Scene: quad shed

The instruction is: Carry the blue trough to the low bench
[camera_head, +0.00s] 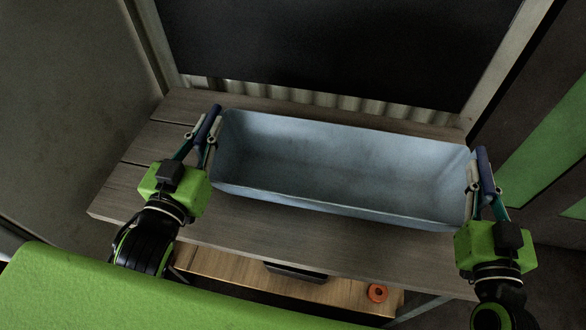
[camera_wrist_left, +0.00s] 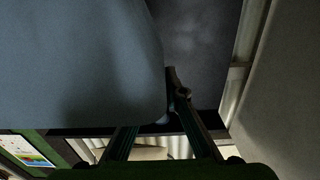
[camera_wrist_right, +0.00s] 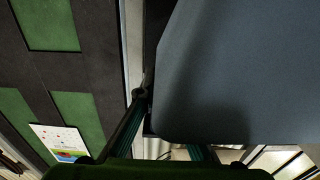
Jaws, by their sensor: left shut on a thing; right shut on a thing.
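The blue trough (camera_head: 345,165), long, pale blue and empty inside, spans the middle of the head view, over a grey-brown plank top. I cannot tell whether it touches the planks or hangs just above them. My left gripper (camera_head: 208,135) is shut on the trough's left end, at a dark blue handle. My right gripper (camera_head: 480,180) is shut on its right end, at a similar handle. The trough's wall fills much of the left wrist view (camera_wrist_left: 80,60) and the right wrist view (camera_wrist_right: 240,70). I cannot tell which surface is the low bench.
The plank top (camera_head: 130,190) has bare room on the left and in front. A dark framed panel (camera_head: 340,45) stands behind it. Below its front edge is a lighter wooden surface (camera_head: 220,268) with a dark tray (camera_head: 295,272) and an orange ring (camera_head: 377,293). Green-panelled doors (camera_head: 545,170) stand at right.

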